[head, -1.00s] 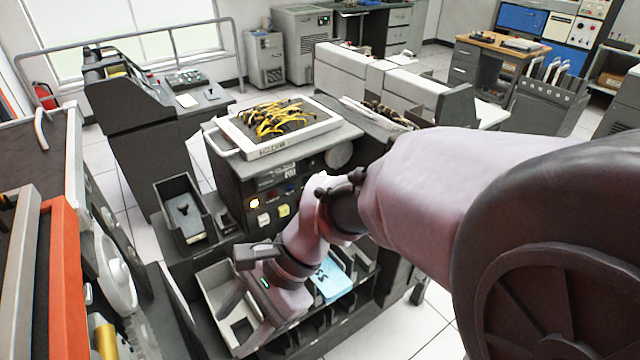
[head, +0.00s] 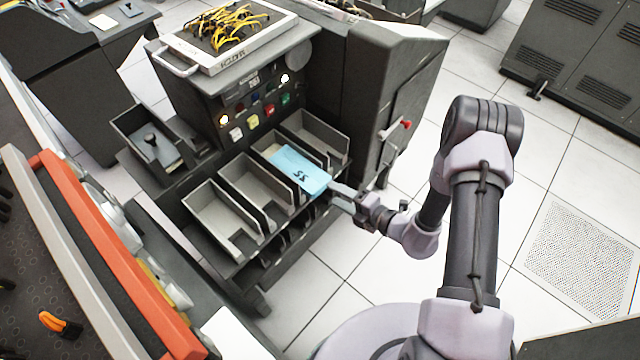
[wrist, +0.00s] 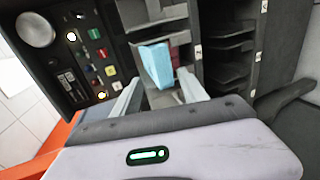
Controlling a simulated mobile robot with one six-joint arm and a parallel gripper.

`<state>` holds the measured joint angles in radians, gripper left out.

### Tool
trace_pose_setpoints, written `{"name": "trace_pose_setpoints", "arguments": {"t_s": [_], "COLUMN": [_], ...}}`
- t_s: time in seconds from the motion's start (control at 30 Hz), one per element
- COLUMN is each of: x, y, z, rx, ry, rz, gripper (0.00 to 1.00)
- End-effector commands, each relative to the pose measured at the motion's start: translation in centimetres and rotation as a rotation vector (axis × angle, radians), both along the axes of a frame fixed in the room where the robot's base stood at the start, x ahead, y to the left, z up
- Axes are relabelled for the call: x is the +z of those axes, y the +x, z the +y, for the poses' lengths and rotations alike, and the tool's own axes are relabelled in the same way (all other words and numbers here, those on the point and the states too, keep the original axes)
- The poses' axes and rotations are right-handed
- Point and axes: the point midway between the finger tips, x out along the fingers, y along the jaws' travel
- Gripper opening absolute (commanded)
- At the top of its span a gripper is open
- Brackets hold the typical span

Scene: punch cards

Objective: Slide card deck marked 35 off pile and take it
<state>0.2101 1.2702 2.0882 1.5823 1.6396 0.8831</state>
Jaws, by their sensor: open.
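The light blue card deck (head: 298,168) lies over one of the trays in the sorter's row, its dark two-digit mark upside down in the head view. Its near end reaches the tray's open front. In the wrist view the blue deck (wrist: 157,64) stands ahead, between the lines of my two fingers. My gripper (head: 335,188) is open at the near end of the deck. The fingers (wrist: 160,80) show apart, one on each side; whether they touch the deck cannot be told.
Grey trays (head: 222,218) stand on both sides of the deck, with thin walls between them. A control panel with lit buttons (head: 258,108) rises behind. A cabinet with a red-tipped lever (head: 404,125) stands to the right. An orange-edged machine (head: 110,250) fills the left.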

Motion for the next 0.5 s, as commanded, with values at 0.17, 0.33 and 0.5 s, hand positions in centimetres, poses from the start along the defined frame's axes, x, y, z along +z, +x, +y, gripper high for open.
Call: {"name": "trace_pose_setpoints", "arguments": {"t_s": [0.17, 0.33, 0.5], "x": [-1.1, -1.9, -2.5], "y": [1.7, 3.4, 4.6], "z": [2.4, 4.5, 6.1], "rx": [0.005, 0.004, 0.004], "ry": [-0.002, -0.001, -0.001], "rz": [-0.002, -0.003, -0.003], "gripper": [0.51, 0.51, 0.51]}}
